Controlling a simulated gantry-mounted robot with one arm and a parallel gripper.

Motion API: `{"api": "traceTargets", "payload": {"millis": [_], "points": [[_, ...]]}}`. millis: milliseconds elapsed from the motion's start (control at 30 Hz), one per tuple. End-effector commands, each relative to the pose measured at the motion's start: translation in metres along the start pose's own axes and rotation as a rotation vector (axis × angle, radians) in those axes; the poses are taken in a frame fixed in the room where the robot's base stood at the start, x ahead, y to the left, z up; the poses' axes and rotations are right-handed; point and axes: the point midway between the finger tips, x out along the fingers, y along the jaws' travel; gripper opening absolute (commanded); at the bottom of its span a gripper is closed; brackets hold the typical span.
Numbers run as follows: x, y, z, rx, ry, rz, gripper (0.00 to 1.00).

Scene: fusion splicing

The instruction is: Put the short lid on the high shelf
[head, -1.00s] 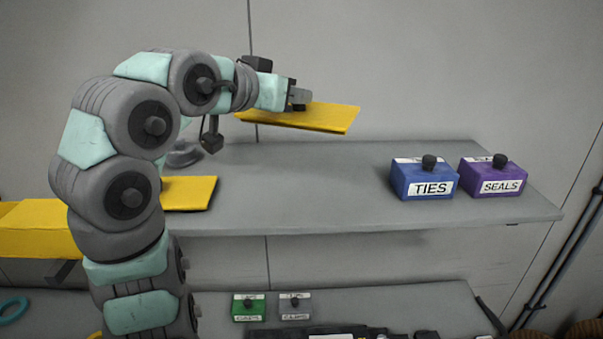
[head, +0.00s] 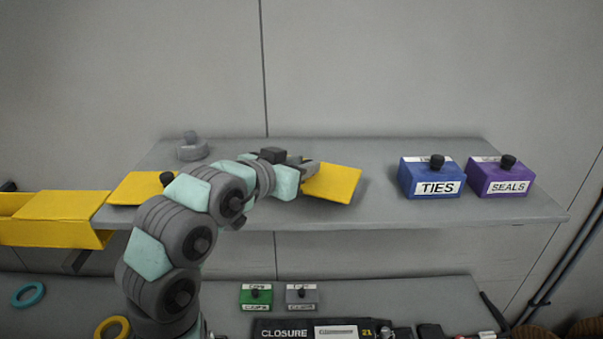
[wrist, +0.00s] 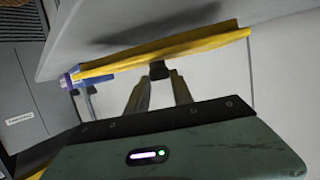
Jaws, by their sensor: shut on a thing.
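The short lid is, as far as I can tell, the yellow plate (head: 336,184) at my gripper, in the middle of the high shelf (head: 390,212). In the wrist view the plate (wrist: 205,42) shows nearly edge-on, with a dark knob (wrist: 159,70) between my fingers. My gripper (head: 312,168) is shut on this knob; the fingertips (wrist: 158,84) also show in the wrist view. The plate is low over the shelf and casts a shadow on it; I cannot tell whether they touch. My arm hides part of the shelf's front left.
Another yellow lid (head: 135,187) is at the shelf's left end, by a yellow box (head: 50,232). A grey knobbed object (head: 193,150) stands at the back left. Blue TIES (head: 430,180) and purple SEALS (head: 498,180) boxes stand on the right. Small boxes and rings are on the lower bench.

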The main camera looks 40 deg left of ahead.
Motion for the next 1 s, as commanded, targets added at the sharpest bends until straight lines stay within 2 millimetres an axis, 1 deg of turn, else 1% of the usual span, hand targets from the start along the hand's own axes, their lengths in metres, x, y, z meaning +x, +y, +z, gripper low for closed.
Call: {"api": "traceTargets", "payload": {"millis": [100, 167, 433, 533, 567, 800, 1000], "points": [[0.005, 0.000, 0.017, -0.005, -0.004, 0.001, 0.00], [0.007, 0.000, 0.021, -0.004, -0.003, 0.001, 0.00], [0.007, 0.000, 0.022, -0.002, 0.000, 0.000, 0.00], [0.008, 0.000, 0.026, -0.002, 0.000, 0.000, 0.00], [0.008, 0.000, 0.025, -0.002, 0.000, 0.000, 0.30], [0.008, 0.000, 0.024, -0.002, 0.000, 0.000, 0.50], [0.007, 0.000, 0.024, -0.002, -0.001, 0.000, 0.50]]}}
